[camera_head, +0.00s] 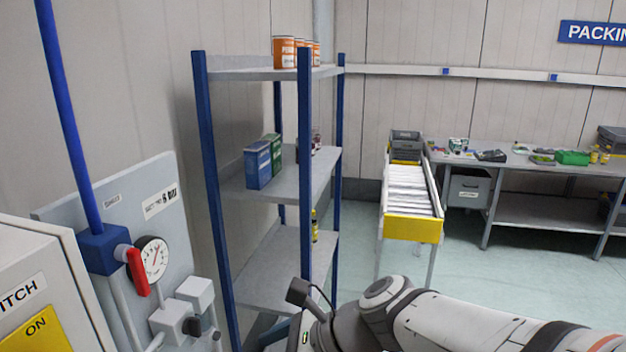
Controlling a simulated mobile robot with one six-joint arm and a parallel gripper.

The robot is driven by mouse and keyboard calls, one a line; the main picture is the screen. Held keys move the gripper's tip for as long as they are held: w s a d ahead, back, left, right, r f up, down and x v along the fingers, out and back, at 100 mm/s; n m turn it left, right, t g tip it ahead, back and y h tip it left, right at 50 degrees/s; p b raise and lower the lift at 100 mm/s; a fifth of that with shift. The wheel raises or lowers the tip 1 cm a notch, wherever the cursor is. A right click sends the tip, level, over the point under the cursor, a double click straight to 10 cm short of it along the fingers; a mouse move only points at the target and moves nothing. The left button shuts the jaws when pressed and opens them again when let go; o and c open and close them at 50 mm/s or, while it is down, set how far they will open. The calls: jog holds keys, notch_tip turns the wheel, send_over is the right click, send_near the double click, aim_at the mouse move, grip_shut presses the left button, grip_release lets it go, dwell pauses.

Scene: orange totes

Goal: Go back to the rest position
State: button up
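My arm reaches in from the lower right corner, and its wrist is at the bottom middle, in front of the lower part of the shelf rack. A small dark part sticks up at the wrist's left side. The fingers of my gripper do not show, so I cannot see whether it is open or holds anything.
A blue-post shelf rack (305,190) stands close, left of centre. A wall panel with gauge (152,260) and red lever (137,272) is at left, beside a switch cabinet (40,285). A roller conveyor (412,228) and workbench (545,210) stand behind. Floor between is clear.

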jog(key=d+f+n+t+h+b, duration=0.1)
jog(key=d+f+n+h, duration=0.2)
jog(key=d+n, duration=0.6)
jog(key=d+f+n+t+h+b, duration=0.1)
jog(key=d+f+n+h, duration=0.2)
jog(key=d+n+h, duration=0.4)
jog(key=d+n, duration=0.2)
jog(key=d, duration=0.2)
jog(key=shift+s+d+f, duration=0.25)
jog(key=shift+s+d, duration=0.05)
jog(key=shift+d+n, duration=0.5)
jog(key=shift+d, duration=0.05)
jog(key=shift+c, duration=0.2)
